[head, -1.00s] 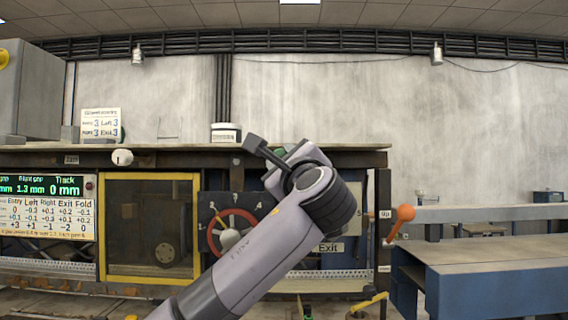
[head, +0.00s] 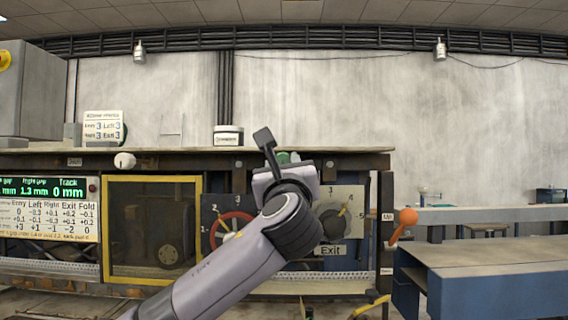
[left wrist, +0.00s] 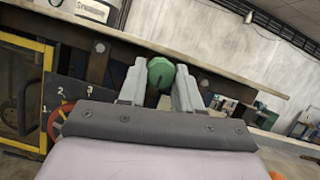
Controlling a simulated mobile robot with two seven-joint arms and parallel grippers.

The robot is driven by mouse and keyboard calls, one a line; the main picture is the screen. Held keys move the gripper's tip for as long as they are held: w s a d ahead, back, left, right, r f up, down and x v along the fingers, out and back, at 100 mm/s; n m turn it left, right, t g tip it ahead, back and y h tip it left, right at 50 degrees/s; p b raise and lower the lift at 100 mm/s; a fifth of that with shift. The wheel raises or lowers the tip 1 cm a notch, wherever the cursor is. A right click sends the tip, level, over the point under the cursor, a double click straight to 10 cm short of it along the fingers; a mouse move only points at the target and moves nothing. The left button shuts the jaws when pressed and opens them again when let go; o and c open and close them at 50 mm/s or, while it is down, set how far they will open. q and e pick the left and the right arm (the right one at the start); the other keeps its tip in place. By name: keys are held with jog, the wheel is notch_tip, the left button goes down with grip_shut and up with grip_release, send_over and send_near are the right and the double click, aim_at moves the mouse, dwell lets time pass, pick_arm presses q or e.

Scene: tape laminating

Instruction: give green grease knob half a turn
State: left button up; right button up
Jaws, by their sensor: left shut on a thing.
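The green grease knob (left wrist: 161,72) sits between the two fingers of my left gripper (left wrist: 160,84) in the left wrist view, just under the machine's top ledge. The gripper is shut on it. In the head view my left gripper (head: 277,165) reaches up to the beam under the ledge, and a bit of the green knob (head: 284,157) shows beside it. The rest of the knob is hidden there by the gripper and wrist. My right gripper is not in view.
A red handwheel (head: 233,215) and a grey dial marked Exit (head: 334,222) are on the panel below. A white knob (head: 124,161) is on the beam at the left. An orange ball lever (head: 408,216) stands at the right.

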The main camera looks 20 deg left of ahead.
pick_arm(q)
jog(key=shift+f, duration=0.2)
jog(key=o, duration=0.6)
jog(key=shift+d, duration=0.1)
jog(key=o, duration=0.4)
jog(key=shift+r, duration=0.1)
jog(key=shift+o, duration=0.2)
jog(key=shift+s, duration=0.1)
jog(key=b+v, duration=0.2)
jog(key=v, duration=0.5)
